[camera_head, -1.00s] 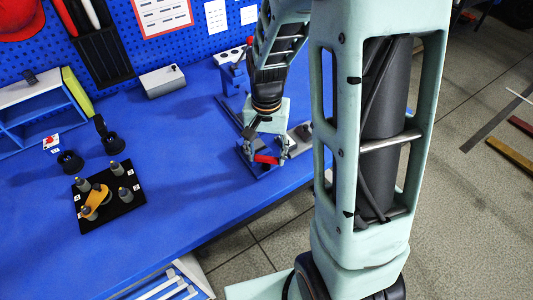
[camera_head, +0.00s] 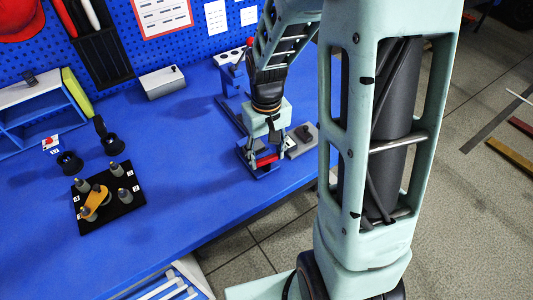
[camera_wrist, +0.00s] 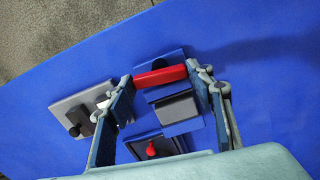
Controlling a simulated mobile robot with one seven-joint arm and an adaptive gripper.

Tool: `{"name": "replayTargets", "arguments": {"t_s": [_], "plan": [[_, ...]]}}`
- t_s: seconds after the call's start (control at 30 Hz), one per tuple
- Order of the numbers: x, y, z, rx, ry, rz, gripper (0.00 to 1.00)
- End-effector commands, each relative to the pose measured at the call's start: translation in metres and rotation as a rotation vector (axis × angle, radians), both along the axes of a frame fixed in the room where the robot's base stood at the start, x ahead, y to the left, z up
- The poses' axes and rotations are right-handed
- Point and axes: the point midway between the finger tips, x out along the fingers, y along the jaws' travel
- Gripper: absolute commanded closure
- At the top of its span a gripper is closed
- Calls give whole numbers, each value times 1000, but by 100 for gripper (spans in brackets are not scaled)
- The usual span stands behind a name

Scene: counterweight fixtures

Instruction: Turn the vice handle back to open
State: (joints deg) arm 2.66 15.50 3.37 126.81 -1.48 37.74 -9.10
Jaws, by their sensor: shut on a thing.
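The red vice handle (camera_wrist: 160,76) lies lengthwise between my fingertips in the wrist view, and both tips meet its ends. My gripper (camera_wrist: 161,77) is shut on it. The vice (camera_wrist: 172,62) is a blue body with a grey block beside the handle; part of it is behind the handle. In the head view the red handle (camera_head: 267,160) is low between the fingers of my gripper (camera_head: 266,158), close to the table's front edge. My gripper and wrist hide much of the vice there.
A grey fixture with a black knob (camera_head: 304,133) stands just right of the vice. A blue stand (camera_head: 236,80) is behind. A black board with grey pegs and an orange piece (camera_head: 95,200) lies at left. The blue table (camera_head: 185,150) is clear between.

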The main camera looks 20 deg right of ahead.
Motion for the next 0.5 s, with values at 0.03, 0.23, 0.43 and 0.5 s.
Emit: {"name": "replayTargets", "arguments": {"t_s": [0.03, 0.23, 0.43, 0.5], "plan": [[0, 0, 0, 0, -1, 6, 75], [1, 0, 0, 0, -1, 13, 75], [1, 0, 0, 0, -2, 12, 75], [1, 0, 0, 0, -2, 11, 47]]}}
